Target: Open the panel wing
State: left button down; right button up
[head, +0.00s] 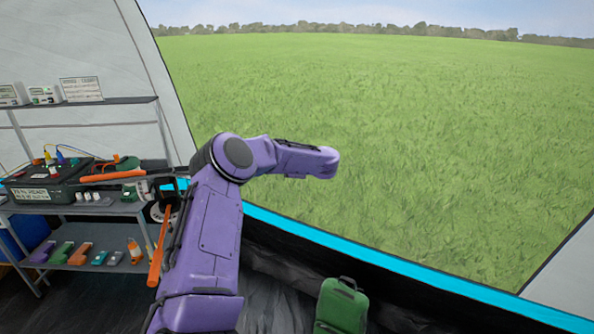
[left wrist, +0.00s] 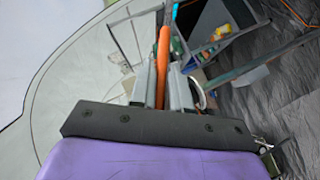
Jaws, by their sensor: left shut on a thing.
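My left gripper (left wrist: 166,80) is shut on an orange bar (left wrist: 163,48), which stands between its two grey fingers in the left wrist view. The bar runs lengthwise along the fingers and sticks out past their tips. In the head view, an upright orange bar (head: 160,247) shows beside my purple arm, but I cannot tell if it is the same one. I cannot make out a panel wing for certain in either view. My right gripper is in neither view.
A metal shelf rack (head: 128,208) with a black case (head: 42,188) and small tools stands at the left. A green suitcase (head: 341,305) stands on the dark floor. A tent opening with a blue edge (head: 385,258) gives onto grass.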

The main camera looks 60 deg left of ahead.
pick_arm(q)
jog(key=shift+a+r+n, duration=0.4)
jog(key=shift+r, duration=0.3)
jog(key=shift+w, duration=0.1)
jog(key=shift+a, duration=0.1)
jog(key=c, duration=1.2)
grip_release()
jog(key=shift+r, duration=0.1)
jog(key=shift+o, duration=0.2)
